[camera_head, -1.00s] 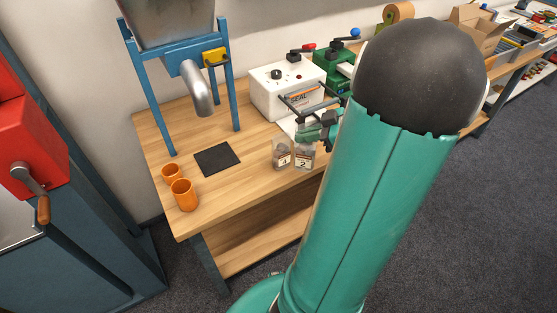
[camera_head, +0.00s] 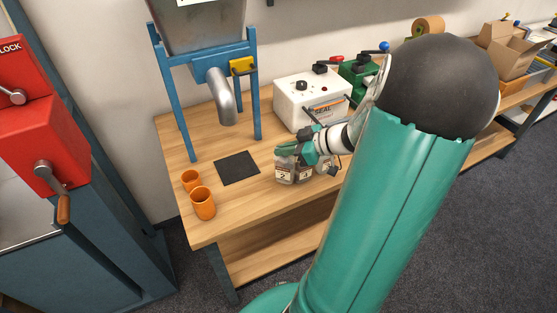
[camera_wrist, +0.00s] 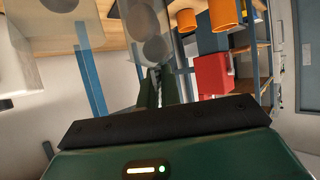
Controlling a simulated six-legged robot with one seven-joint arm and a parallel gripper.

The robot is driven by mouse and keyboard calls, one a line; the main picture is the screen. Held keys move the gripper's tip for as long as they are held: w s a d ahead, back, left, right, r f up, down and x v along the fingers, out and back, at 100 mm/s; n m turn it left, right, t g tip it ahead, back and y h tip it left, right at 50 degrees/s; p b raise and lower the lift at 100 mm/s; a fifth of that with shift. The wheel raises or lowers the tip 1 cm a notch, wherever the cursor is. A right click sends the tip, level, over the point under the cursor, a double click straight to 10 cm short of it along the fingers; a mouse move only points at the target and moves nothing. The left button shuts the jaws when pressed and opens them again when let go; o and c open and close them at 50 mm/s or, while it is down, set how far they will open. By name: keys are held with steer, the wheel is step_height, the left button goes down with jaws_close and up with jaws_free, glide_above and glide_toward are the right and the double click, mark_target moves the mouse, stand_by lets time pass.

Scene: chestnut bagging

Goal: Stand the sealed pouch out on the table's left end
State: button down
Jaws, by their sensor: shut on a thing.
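My gripper (camera_head: 288,150) is shut on a clear pouch (camera_head: 283,174) labelled 2, above the front part of the wooden table (camera_head: 205,225). I cannot tell whether the pouch's base touches the wood. In the wrist view the dark fingers (camera_wrist: 157,86) meet at the pouch (camera_wrist: 146,22), where round brown chestnuts show through. Another clear pouch (camera_head: 305,174) stands just right of the held one, overlapping it in view. Part of what looks like a further pouch (camera_head: 323,167) shows beside it, partly hidden by my arm.
Two orange cups (camera_head: 203,203) stand at the table's left end, beside a black mat (camera_head: 237,168). A blue-framed hopper with a metal spout (camera_head: 222,98) rises behind. The white sealer (camera_head: 312,98) stands at the back. A red crank machine (camera_head: 42,145) is left of the table.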

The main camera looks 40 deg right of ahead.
mark_target(278, 161)
steer(key=shift+w+a+f, duration=0.3)
steer(key=shift+w+f, duration=0.2)
steer(key=shift+f, duration=0.15)
steer(key=shift+w+a+f, duration=0.1)
steer(key=shift+w+f, duration=0.1)
steer(key=shift+f, duration=0.8)
steer(key=shift+w+a+f, duration=0.1)
steer(key=shift+w+f, duration=0.05)
steer(key=shift+f, duration=0.8)
steer(key=c, duration=1.6)
jaws_free()
